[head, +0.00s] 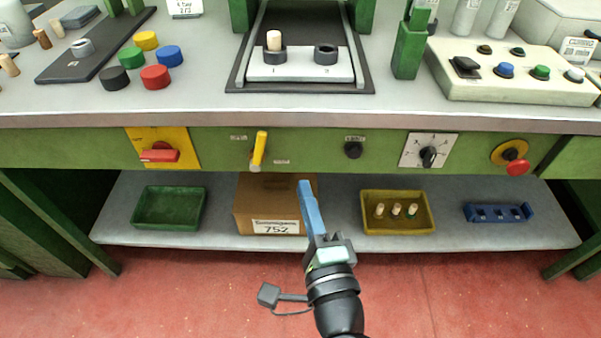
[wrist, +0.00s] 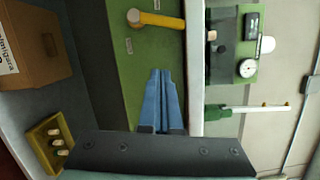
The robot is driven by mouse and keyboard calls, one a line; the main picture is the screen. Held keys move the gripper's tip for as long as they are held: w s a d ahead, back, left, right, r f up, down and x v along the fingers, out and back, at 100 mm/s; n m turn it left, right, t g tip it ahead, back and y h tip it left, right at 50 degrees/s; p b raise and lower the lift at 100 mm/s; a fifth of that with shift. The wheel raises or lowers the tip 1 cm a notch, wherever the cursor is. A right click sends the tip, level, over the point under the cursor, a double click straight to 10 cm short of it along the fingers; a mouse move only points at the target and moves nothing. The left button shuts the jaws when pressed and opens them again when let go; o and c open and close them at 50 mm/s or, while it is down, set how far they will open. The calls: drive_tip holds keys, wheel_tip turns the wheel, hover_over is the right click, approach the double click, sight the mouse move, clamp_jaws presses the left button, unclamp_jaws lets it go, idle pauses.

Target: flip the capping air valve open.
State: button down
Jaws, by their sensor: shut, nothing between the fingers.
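The valve with a yellow lever (head: 259,150) is on the green front panel, left of centre. In the head view the lever stands nearly upright, tilted slightly. It also shows at the top of the wrist view (wrist: 160,20), lying across the picture. I cannot read the small labels beside it. My gripper (head: 305,184), with blue fingers, is below and to the right of the lever, in front of the lower shelf. In the wrist view the fingers (wrist: 160,75) are together and empty, apart from the lever.
The panel also has a red switch on a yellow plate (head: 160,150), a black knob (head: 353,150), a rotary dial (head: 429,152) and a red button (head: 516,168). Below, a cardboard box (head: 250,205) and an ochre tray (head: 398,226) are on the shelf. The countertop edge (head: 300,118) overhangs the panel.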

drive_tip(key=shift+v, duration=1.4)
